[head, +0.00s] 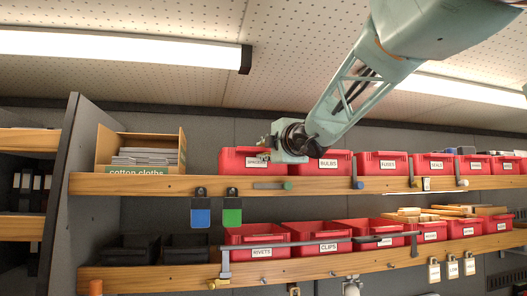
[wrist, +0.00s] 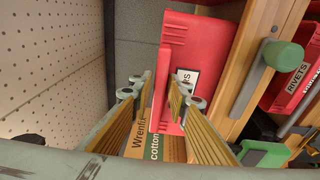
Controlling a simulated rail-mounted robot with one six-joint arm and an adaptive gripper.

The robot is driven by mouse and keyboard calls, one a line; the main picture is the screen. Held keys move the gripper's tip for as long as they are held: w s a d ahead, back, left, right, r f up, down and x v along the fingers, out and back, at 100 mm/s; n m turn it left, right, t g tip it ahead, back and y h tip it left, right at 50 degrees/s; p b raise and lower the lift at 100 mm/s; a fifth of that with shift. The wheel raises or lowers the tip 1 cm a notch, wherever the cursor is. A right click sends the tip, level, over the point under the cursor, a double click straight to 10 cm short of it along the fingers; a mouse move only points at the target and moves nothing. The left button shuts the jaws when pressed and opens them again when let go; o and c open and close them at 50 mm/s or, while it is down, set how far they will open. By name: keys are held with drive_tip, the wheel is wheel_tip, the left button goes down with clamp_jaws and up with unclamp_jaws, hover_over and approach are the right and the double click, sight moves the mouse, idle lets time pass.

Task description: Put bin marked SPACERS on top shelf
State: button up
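The red bin whose label appears to read SPACERS (head: 232,161) is on the top shelf (head: 330,186), between the cotton cloths box and the BULBS bin. It also shows in the wrist view (wrist: 192,45), its label partly hidden by a finger. My gripper (head: 266,148) is at this bin's upper right in the head view, covering part of it. In the wrist view my gripper (wrist: 164,92) has its two fingers apart, with a strip of the red bin showing between them. I cannot tell whether either finger touches the bin.
The cardboard cotton cloths box (head: 145,157) stands left of the bin. The BULBS bin (head: 325,163) and several more red bins stand to the right. Blue (head: 200,212) and green (head: 232,212) tags hang below the shelf edge. The lower shelf (head: 180,275) holds dark and red bins.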

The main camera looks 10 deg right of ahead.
drive_tip(key=shift+o, duration=0.8)
drive_tip(key=shift+r, duration=0.2)
drive_tip(key=s+d, duration=0.1)
drive_tip(key=s, duration=1)
drive_tip(key=shift+s+d+f, duration=0.2)
drive_tip(key=shift+s+d, duration=0.2)
idle(0.5)
